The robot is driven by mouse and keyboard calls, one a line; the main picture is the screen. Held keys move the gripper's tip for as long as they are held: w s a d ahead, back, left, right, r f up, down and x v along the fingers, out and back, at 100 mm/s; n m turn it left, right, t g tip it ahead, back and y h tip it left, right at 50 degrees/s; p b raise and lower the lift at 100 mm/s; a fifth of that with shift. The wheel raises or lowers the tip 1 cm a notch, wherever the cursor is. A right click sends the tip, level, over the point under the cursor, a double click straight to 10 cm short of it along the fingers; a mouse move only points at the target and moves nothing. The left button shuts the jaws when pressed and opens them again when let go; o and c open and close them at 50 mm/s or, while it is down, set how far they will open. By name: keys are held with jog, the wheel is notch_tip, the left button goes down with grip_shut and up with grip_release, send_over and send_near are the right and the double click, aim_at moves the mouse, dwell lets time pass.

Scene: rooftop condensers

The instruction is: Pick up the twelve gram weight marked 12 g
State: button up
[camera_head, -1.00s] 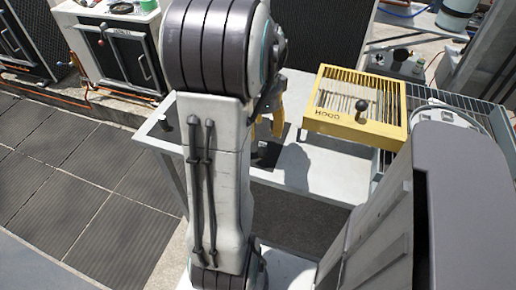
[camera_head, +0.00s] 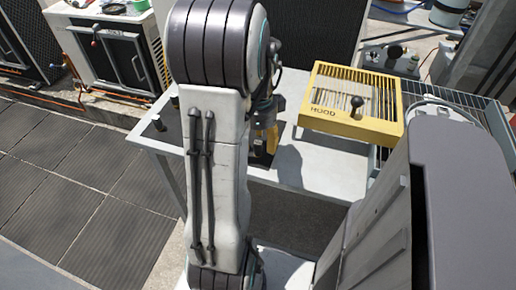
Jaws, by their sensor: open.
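My gripper (camera_head: 267,138), with yellow fingers, is partly hidden behind my upright arm, low over a dark pad (camera_head: 262,160) on the pale grey table (camera_head: 315,165). Its jaws are open, seen nearly edge-on. I cannot tell whether anything stands between the fingers. A small dark knobbed object (camera_head: 158,123) stands at the table's left corner, and another dark one (camera_head: 175,101) shows just behind it, beside my arm. No 12 g marking is readable, so I cannot tell which thing is the twelve gram weight.
A yellow slatted frame marked HOOD (camera_head: 352,103), with a black knob (camera_head: 356,101), is at the table's right, near a metal grating (camera_head: 455,97). A condenser unit (camera_head: 125,55) stands back left. Bare tabletop lies between the pad and the hood. Paving (camera_head: 85,180) is at left.

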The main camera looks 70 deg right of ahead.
jog(key=shift+f, duration=1.05)
jog(key=shift+c, duration=0.4)
jog(key=c, duration=0.8)
